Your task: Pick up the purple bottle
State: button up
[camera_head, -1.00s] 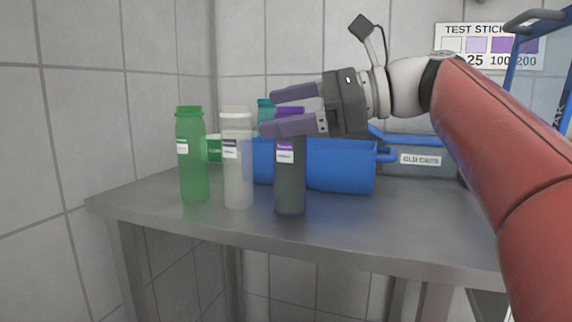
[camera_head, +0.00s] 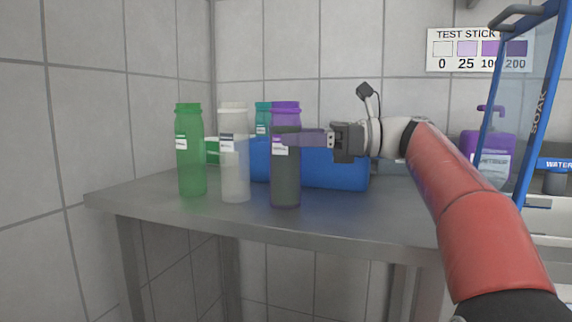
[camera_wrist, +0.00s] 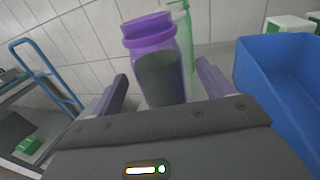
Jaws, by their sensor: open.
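The purple bottle (camera_head: 286,185) stands upright on the grey table, with a purple top, a white label and dark contents. My gripper (camera_head: 297,138) comes in level from the right at the bottle's upper part. In the wrist view, my gripper (camera_wrist: 162,75) is open, with one finger on each side of the purple bottle (camera_wrist: 155,45). Gaps show between the bottle and both fingers there. In the head view, the fingers overlap the bottle and its label is partly covered.
A clear bottle (camera_head: 235,170) and a green bottle (camera_head: 190,160) stand to the left. A teal bottle (camera_head: 263,115) and a blue bin (camera_head: 335,170) are behind. A purple jug (camera_head: 488,155) is at the right. The table's front right is clear.

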aim_at(276, 138)
jog(key=a, duration=0.4)
jog(key=shift+w+a+f+b, duration=0.15)
jog(key=shift+a+f+b, duration=0.1)
jog(key=shift+b, duration=0.15)
jog(key=shift+c, duration=0.3)
jog(key=c, duration=1)
jog(key=shift+r, duration=0.1)
